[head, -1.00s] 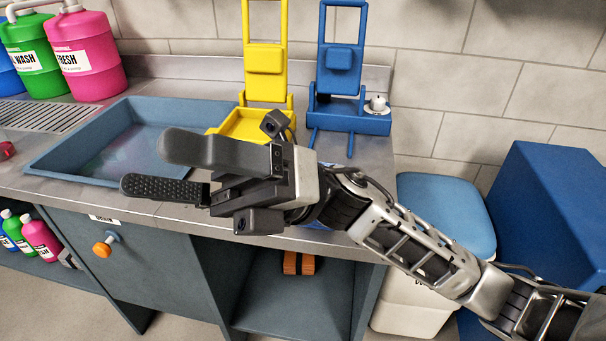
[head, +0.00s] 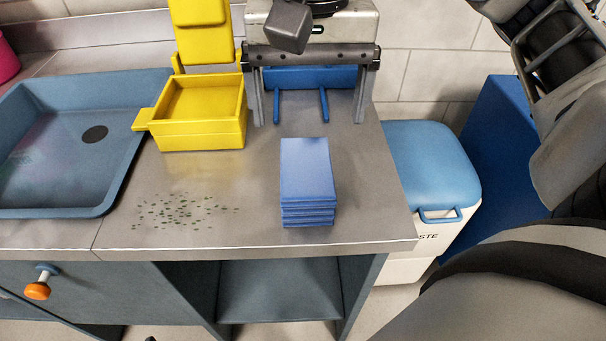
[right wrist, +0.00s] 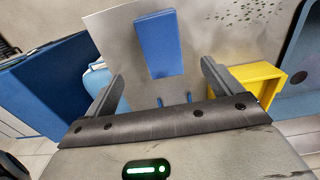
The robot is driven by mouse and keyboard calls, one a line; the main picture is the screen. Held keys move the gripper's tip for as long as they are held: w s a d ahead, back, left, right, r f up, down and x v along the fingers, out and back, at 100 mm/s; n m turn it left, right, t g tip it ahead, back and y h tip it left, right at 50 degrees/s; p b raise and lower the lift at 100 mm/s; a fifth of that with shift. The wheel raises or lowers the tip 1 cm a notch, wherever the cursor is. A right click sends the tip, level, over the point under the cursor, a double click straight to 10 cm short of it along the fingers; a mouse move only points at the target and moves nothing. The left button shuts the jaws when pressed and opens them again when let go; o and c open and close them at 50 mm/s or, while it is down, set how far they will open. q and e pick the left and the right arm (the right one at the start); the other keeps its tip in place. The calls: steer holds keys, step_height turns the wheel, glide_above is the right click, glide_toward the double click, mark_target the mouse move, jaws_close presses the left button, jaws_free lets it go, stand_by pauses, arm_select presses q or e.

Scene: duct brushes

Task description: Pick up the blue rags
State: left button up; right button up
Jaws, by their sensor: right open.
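The blue rags (head: 306,172) lie in a neat flat stack on the right part of the metal counter, close to its front edge. The stack also shows in the right wrist view (right wrist: 157,45), beyond my fingers. My right gripper (head: 312,118) points down over the counter behind the stack, its two fingers wide apart. In the right wrist view the open fingers (right wrist: 160,82) stand either side of the line to the rags, with nothing between them. The rags are apart from the gripper. My left gripper is not in view.
A yellow holder (head: 203,120) stands left of my right gripper, and a blue holder (head: 310,78) is partly hidden behind it. A sink basin (head: 60,205) is at left. Green specks (head: 180,211) lie on the counter. A lidded waste bin (head: 432,170) stands right of the counter.

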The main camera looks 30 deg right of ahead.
mark_target(306, 165)
step_height(306, 165, down, 12)
steer(key=shift+w, duration=0.15)
steer(key=c, duration=1.2)
